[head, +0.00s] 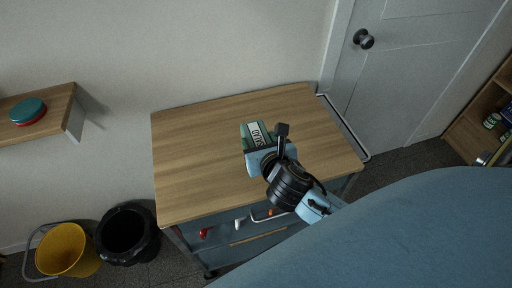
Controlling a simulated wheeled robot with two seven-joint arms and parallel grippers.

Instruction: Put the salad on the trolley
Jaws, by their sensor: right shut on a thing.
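The salad (257,131) is a green box-shaped pack with a white label reading "SALAD". The trolley (195,150) has a bare wooden top and a blue-grey body with a metal side handle. My right gripper (267,148) is over the middle of the trolley top and shut on the salad. The gripper hides the near part of the pack. I cannot tell whether the pack touches the top or is just above it. My left gripper is not in view.
A black bin (126,235) and a yellow bucket (68,250) stand on the floor at left. A wall shelf (58,117) holds a teal and red round container (28,111). A closed door (405,60) is behind right.

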